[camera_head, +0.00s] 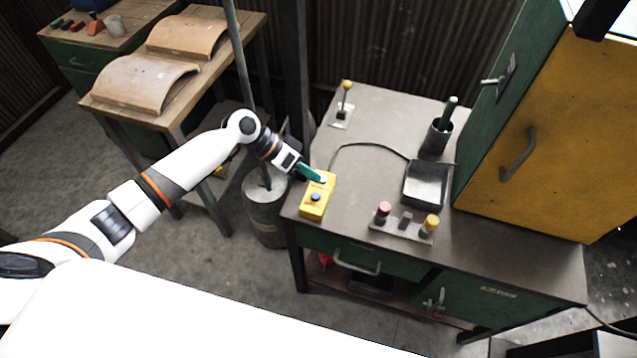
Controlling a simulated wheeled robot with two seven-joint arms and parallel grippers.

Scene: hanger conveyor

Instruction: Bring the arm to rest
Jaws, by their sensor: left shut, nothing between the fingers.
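My left arm (195,160) reaches in from the left, white with orange bands, stretched out toward the workbench. My left gripper (315,176) has teal fingers that are shut and empty. Its tips are at the far end of a yellow button box (315,196) on the bench's left edge. I cannot tell whether the tips touch the box. A blue button (315,197) shows on the near part of the box. My right gripper is not in view.
A yellow-doored cabinet (560,130) stands right. A wooden table (115,113) with curved tiles stands left. A drum (264,214) sits beside the bench.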

